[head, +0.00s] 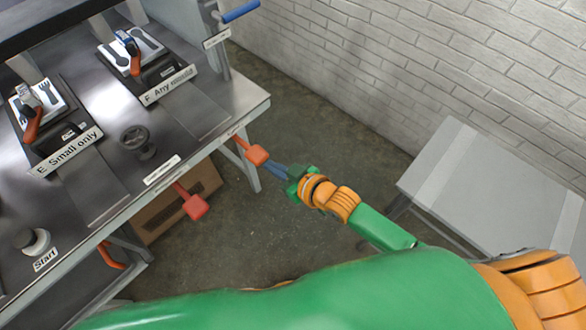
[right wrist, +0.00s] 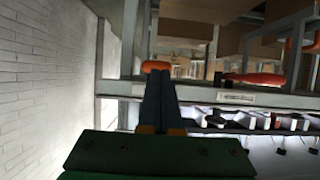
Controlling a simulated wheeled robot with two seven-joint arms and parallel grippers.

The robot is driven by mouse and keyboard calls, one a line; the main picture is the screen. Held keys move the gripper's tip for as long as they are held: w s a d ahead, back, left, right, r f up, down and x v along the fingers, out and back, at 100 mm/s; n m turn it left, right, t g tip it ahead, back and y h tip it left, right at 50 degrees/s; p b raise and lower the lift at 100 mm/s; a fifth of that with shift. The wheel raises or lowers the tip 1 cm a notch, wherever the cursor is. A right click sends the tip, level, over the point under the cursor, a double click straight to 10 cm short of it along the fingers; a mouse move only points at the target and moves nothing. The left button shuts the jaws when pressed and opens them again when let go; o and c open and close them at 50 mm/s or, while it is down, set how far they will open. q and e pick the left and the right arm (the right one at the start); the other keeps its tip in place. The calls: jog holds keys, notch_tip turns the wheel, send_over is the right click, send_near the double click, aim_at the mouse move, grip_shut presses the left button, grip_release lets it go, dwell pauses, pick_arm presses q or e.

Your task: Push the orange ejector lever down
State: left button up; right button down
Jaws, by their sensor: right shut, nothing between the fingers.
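Two orange-red levers with block-like ends stick out from the front edge of the metal bench. One lever (head: 257,154) is near the bench's right corner; the other lever (head: 195,207) is further left, below a small white label too small to read. My right gripper (head: 271,168) is shut and empty, its dark fingertips right at the end of the right-hand lever. In the right wrist view that lever's orange end (right wrist: 156,66) shows just beyond the fingertips (right wrist: 157,76); I cannot tell whether they touch. The other lever (right wrist: 255,79) lies to the right there. My left gripper is out of view.
The bench (head: 236,112) carries two stations, labelled "E. Small only" (head: 66,151) and "F. Any" (head: 168,85), with a dark round knob (head: 137,141) in front. A grey table (head: 480,185) stands at right by the white brick wall (head: 420,60). Open floor lies between.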

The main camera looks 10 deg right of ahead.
jog(key=v, duration=0.7)
jog(key=shift+w+d+f, duration=0.1)
jog(key=shift+f, duration=0.05)
